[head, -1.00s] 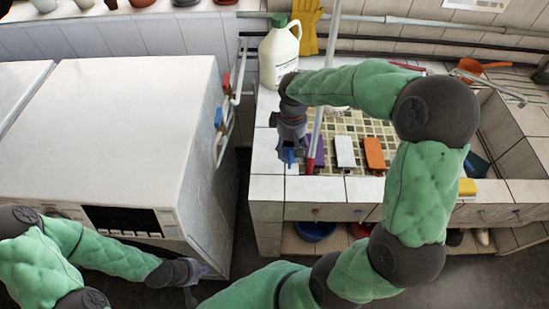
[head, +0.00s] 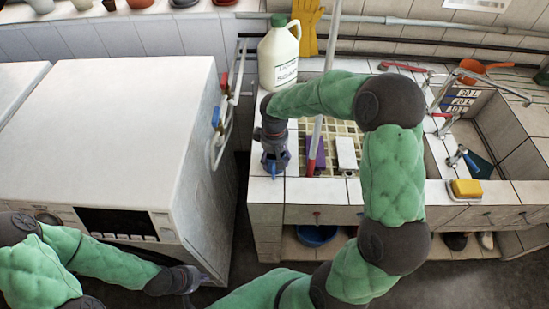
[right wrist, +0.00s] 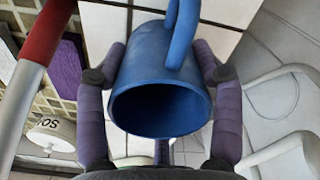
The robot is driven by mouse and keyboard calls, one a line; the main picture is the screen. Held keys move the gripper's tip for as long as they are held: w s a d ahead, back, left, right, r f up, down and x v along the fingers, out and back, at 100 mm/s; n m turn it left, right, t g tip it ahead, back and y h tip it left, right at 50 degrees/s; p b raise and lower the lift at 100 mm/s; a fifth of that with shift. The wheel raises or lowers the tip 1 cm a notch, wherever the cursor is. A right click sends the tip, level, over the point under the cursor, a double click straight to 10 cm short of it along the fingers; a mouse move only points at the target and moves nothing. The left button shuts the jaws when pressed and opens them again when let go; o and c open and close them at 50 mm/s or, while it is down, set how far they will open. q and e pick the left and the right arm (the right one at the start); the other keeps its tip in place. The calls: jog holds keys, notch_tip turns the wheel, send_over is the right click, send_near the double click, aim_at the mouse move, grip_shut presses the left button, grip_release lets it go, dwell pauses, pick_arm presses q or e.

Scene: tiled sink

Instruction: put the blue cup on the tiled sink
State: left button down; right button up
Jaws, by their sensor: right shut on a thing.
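The blue cup (right wrist: 160,95) is between the purple fingers of my right gripper (right wrist: 160,75) in the right wrist view. The gripper is shut on it, with the cup's open mouth facing the camera and its handle at the top. In the head view my right gripper (head: 275,160) is over the front left tiled corner of the tiled sink (head: 345,190), and only a bit of blue shows there. I cannot tell whether the cup touches the tiles. My left gripper (head: 188,281) hangs low in front of the white machine; its finger state is unclear.
A white jug (head: 279,60) stands behind my right gripper. A red-and-white pole (head: 313,145), a purple block (head: 316,152) and a white block (head: 346,153) are just right of it. A white washing machine (head: 120,120) stands left across a gap. A yellow sponge (head: 466,189) lies at right.

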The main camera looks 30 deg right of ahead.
jog(key=shift+f, duration=0.1)
jog(key=o, duration=1.2)
jog(key=shift+c, duration=0.2)
notch_tip(320, 180, up, 12)
jog(key=p, duration=0.3)
jog(key=shift+p, duration=0.3)
